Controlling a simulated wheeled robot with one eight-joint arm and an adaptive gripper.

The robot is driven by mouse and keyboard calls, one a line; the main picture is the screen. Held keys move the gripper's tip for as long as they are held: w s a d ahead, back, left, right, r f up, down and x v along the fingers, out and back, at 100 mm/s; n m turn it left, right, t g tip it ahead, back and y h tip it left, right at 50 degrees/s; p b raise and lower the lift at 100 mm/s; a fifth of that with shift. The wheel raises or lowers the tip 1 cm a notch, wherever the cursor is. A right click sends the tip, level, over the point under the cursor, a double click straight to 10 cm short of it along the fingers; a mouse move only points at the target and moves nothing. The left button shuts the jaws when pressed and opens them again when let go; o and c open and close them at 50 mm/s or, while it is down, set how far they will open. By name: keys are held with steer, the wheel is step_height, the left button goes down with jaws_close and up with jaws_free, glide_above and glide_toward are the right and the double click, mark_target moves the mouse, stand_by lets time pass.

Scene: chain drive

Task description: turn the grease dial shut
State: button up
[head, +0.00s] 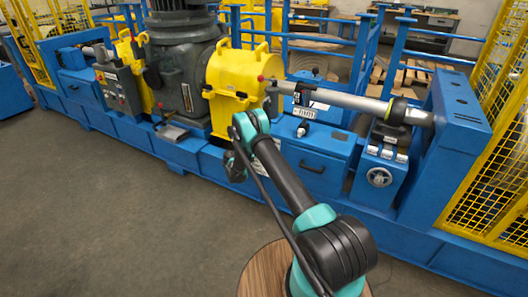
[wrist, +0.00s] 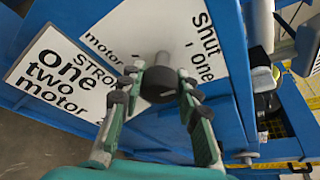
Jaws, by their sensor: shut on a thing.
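The grease dial (wrist: 160,84) is a dark round knob in the middle of the wrist view, standing out from a white panel on a blue surface. My gripper (wrist: 159,88) has its two teal and dark fingers on either side of the knob, closed on it. White label plates (wrist: 68,82) with black lettering lie around it; words such as "Shut", "one" and "motor" can be read. In the head view my gripper (head: 235,167) is small and dark at the blue machine's front, and the dial cannot be made out there.
The long blue machine base (head: 180,150) runs across the head view, with a yellow guard (head: 237,85) and a grey motor (head: 184,60) above. Yellow mesh fencing (head: 497,120) stands at the right edge. The grey floor in front is clear.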

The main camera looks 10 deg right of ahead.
steer(key=shift+c, duration=0.2)
steer(key=o, duration=1.2)
steer(key=v, duration=1.2)
